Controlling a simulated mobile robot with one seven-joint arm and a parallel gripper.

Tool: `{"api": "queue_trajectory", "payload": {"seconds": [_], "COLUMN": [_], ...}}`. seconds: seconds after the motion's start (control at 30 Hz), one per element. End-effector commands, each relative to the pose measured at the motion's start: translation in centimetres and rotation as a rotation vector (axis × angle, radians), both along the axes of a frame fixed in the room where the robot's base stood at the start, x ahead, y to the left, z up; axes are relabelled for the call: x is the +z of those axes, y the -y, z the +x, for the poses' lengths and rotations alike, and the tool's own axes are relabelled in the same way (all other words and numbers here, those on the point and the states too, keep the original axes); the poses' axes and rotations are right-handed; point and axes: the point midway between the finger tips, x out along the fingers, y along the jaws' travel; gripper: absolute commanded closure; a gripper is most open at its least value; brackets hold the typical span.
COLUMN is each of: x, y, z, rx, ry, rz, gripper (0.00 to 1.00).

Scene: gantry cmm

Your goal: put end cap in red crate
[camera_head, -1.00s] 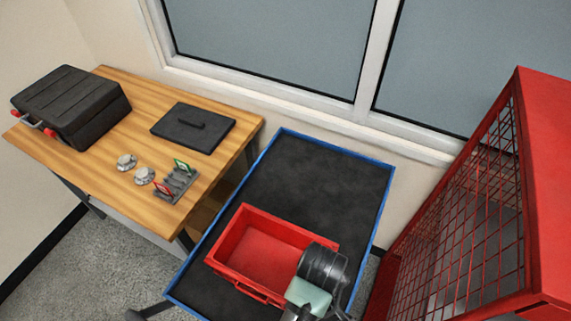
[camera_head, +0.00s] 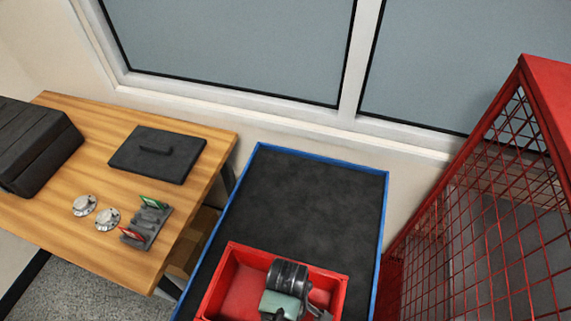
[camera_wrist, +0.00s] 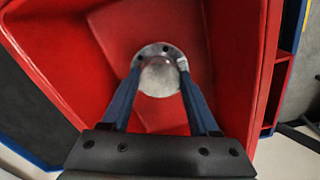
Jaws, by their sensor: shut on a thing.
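The end cap (camera_wrist: 160,78) is a round, silvery metal piece with small holes in its rim. It sits between the two blue fingers of my gripper (camera_wrist: 159,70), which is shut on it. Behind it in the wrist view is the red inside of the red crate (camera_wrist: 82,62). In the head view the red crate (camera_head: 223,283) stands on the black-topped cart, cut off by the lower picture edge. My wrist is over the crate there and hides part of its inside. The end cap is not visible in the head view, and its height above the crate floor is unclear.
The blue-edged cart (camera_head: 300,200) has clear black surface behind the crate. A red mesh cage (camera_head: 480,230) stands at right. The wooden table (camera_head: 60,225) at left holds two round metal pieces (camera_head: 96,212), a grey holder with tags (camera_head: 147,222), a black lid (camera_head: 157,155) and a black case (camera_head: 35,145).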

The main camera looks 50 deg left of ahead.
Motion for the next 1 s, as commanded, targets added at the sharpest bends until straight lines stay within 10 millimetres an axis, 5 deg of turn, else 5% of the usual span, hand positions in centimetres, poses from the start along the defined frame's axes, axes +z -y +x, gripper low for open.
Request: {"api": "queue_trajectory", "payload": {"seconds": [0.23,0.67,0.7,0.87,1.0], "x": [-3.3,-4.1,-4.1,-4.0,-4.0], "y": [0.0,0.0,0.0,0.0,0.0], "z": [0.0,0.0,0.0,0.0,0.0], "rx": [0.0,0.0,0.0,0.0,0.0], "ry": [-0.001,0.001,0.0,0.0,0.0], "rz": [0.0,0.0,0.0,0.0,0.0], "gripper": [1.0,1.0,0.35,0.09,0.09]}}
